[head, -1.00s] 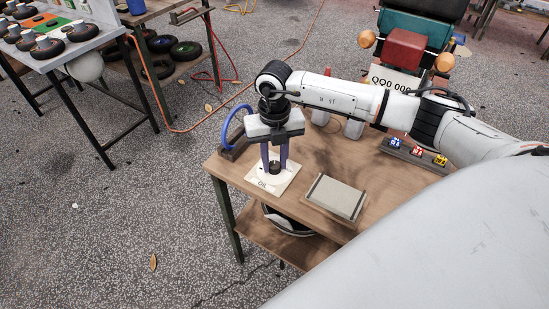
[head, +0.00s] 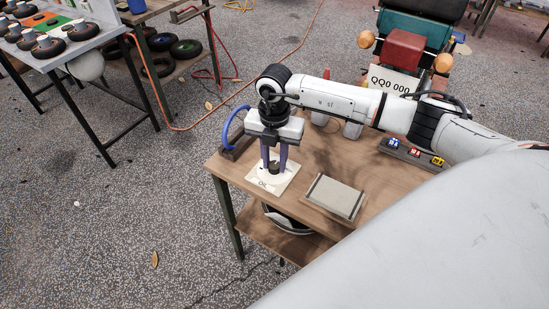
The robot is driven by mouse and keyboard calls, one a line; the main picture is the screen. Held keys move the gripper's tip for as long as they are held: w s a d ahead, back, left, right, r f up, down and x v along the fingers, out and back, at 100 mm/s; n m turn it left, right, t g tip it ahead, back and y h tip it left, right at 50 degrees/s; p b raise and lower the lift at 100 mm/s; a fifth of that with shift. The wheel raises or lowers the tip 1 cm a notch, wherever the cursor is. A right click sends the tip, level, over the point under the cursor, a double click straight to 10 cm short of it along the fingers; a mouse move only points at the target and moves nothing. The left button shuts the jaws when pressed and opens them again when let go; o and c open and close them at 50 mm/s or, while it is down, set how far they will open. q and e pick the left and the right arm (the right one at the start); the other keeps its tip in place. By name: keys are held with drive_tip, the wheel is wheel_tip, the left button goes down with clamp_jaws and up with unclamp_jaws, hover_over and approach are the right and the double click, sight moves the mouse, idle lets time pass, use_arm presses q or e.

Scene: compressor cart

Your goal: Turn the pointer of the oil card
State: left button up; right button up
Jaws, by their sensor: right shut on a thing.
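The oil card (head: 284,184) is a white square plate marked "OIL" lying on the near left part of the wooden table. A dark round knob (head: 274,168) stands up from its middle. My right gripper (head: 274,167) points straight down over the card, its two purple fingers shut on the knob from both sides. The pointer itself is too small, or too hidden by the fingers, to make out. My left gripper is not in view.
A grey tray-like block (head: 336,197) lies right of the card. A blue hoop (head: 234,124) stands at the table's left edge. Small coloured tags on a dark strip (head: 413,151) lie at the back right. A shelf below the table holds a round thing.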

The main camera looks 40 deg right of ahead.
sight(274, 165)
drive_tip(key=shift+r, duration=0.1)
drive_tip(key=o, duration=1)
drive_tip(key=shift+o, duration=0.2)
wheel_tip(274, 165, up, 10)
drive_tip(key=shift+b, duration=0.4)
drive_tip(key=shift+r, duration=0.1)
